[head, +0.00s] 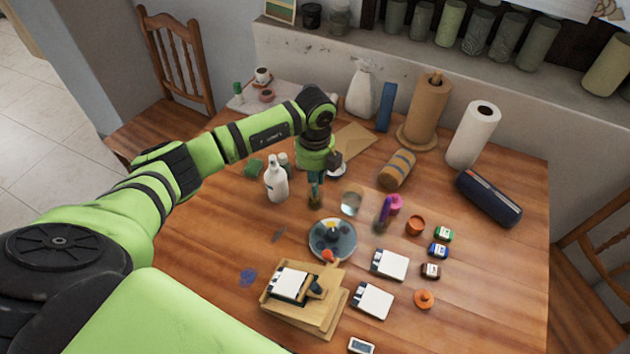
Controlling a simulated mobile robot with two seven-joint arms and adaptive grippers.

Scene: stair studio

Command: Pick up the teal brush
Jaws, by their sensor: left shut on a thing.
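The teal brush (315,190) hangs upright below my left gripper (317,172), near the middle of the wooden table. Its teal part shows at the top and its brownish lower end points down. My left gripper is shut on the brush's upper part, and the fingers are small and partly hidden by the wrist. I cannot tell whether the brush's lower end touches the table. My right gripper is not in view.
A white bottle (276,182) stands left of the brush and a glass jar (351,202) stands close on its right. A round grey plate (332,242) lies in front. A striped roll (397,169) and paper towel roll (473,135) are farther right. The table's left front is mostly clear.

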